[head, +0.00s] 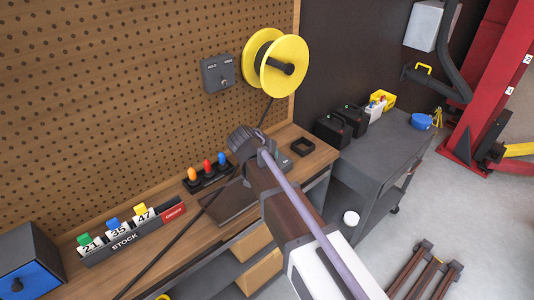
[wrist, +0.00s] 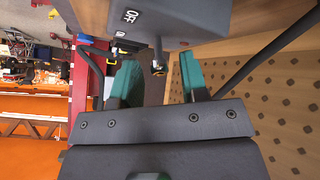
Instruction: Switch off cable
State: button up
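In the wrist view a dark grey box (wrist: 180,20) with the white word OFF fills the top. A small dark lever with a light, orange-tinted tip (wrist: 158,68) hangs from it, in line with the gap between my fingers. My gripper (wrist: 158,75) has two teal fingers spread wide, one on each side of the lever, with no clear contact. A grey switch box (head: 218,72) is on the pegboard beside a yellow reel (head: 250,62) with a black cable. I cannot tell if both boxes are the same.
The wooden bench (head: 150,210) carries a STOCK rack (head: 122,240), a holder with coloured-topped items (head: 207,172) and a small black tray (head: 301,146). A blue-fronted box (head: 28,268) stands left. A grey cart (head: 385,150) with black containers stands right.

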jog(key=p+v, duration=0.8)
jog(key=v, duration=0.2)
jog(key=shift+s+a+r, duration=0.15)
jog(key=shift+s+r, duration=0.05)
jog(key=shift+s, duration=0.15)
